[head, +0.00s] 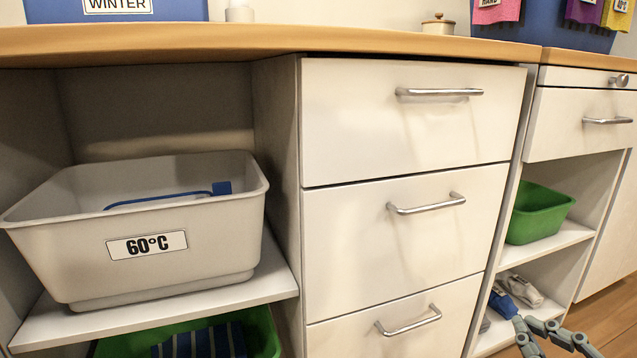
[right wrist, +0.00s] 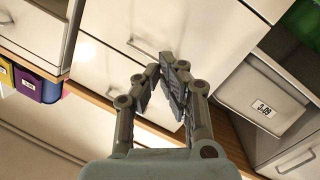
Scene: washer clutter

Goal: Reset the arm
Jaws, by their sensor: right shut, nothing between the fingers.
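My right gripper (head: 528,322) shows at the bottom right of the head view, in front of the lower shelf opening, with its lower part cut off by the frame edge. In the right wrist view its two grey fingers (right wrist: 165,62) lean together at the tips, with nothing between them. No object is held. My left gripper is in neither view.
A white drawer unit (head: 398,239) with metal handles stands under a wooden worktop (head: 270,42). A grey 60°C bin (head: 185,278) sits on the left shelf, above a green bin (head: 265,335). Another green bin (head: 540,212) and some cloths (head: 520,290) occupy the right shelves.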

